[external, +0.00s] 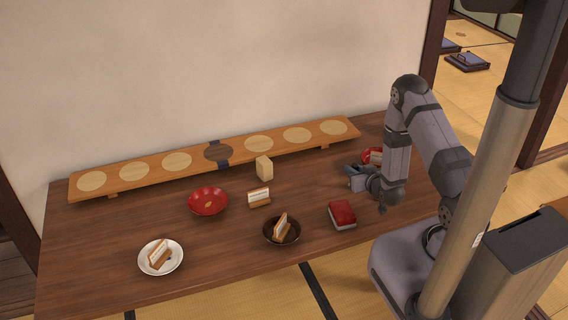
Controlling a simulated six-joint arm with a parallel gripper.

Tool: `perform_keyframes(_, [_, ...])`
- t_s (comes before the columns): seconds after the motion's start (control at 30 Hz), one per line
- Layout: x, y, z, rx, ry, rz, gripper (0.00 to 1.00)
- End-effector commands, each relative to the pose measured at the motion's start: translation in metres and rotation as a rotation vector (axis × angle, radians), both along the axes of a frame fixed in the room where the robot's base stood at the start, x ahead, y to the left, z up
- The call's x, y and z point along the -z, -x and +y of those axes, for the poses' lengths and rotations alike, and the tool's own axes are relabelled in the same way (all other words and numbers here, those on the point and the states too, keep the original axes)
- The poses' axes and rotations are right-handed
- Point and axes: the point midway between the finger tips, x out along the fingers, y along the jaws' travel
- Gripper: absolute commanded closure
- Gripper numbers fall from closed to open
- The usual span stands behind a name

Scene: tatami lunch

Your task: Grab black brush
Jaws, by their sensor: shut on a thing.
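My gripper (357,178) is low over the right part of the dark wooden table (110,240), left of my wrist. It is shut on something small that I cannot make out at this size. A small dark tip shows just below my wrist, and I cannot tell whether it is part of the gripper or of a held thing. I cannot clearly pick out a black brush anywhere in the view.
A red plate (366,155) lies behind my gripper. A long raised board (130,172) spans the back.

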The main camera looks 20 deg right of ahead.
Motion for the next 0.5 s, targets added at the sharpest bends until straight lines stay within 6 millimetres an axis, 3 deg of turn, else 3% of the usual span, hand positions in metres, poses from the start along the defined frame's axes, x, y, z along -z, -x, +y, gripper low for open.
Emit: perform_keyframes(0.5, [-0.012,-0.001,0.000,0.000,0.000,-0.002,1.00])
